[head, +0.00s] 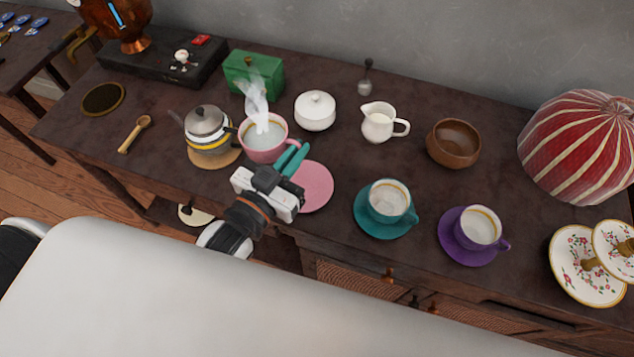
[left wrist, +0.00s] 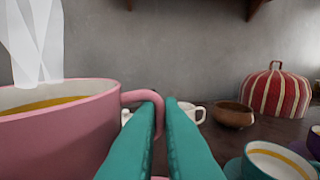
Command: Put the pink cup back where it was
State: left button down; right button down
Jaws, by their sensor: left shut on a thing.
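The pink cup (head: 262,146) is steaming and holds liquid. In the head view it is beside the teapot (head: 207,129), left of the empty pink saucer (head: 317,187). My left gripper (head: 293,159) is shut on the cup's handle. In the left wrist view the cup (left wrist: 60,130) stands upright at the left, its handle between the teal fingers (left wrist: 163,110). I cannot tell how high the cup is above the table. My right gripper is not in view.
A teal cup (head: 388,200) and a purple-saucer cup (head: 481,227) stand to the right. Behind are a green box (head: 268,80), sugar bowl (head: 315,111), milk jug (head: 379,122) and wooden bowl (head: 453,146). The teapot is on a round mat (head: 225,157).

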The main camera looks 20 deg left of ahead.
pick_arm(q)
jog(key=d+f+m+g+h, duration=0.1)
jog(key=f+h, duration=0.1)
jog(key=d+f+m+g+h, duration=0.1)
jog(key=d+f+m+h, duration=0.1)
jog(key=f, duration=0.1)
jog(key=s+d+f+m+h, duration=0.1)
jog(key=d+f+h, duration=0.1)
jog(key=f, duration=0.1)
jog(key=shift+f+m+g, duration=0.2)
jog(key=shift+m+g, duration=0.1)
jog(key=shift+g, duration=0.1)
jog(key=shift+f, duration=1.6)
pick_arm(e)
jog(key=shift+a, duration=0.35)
pick_arm(q)
jog(key=shift+f+b, duration=0.15)
jog(key=shift+b, duration=0.15)
jog(key=c, duration=1.6)
grip_release()
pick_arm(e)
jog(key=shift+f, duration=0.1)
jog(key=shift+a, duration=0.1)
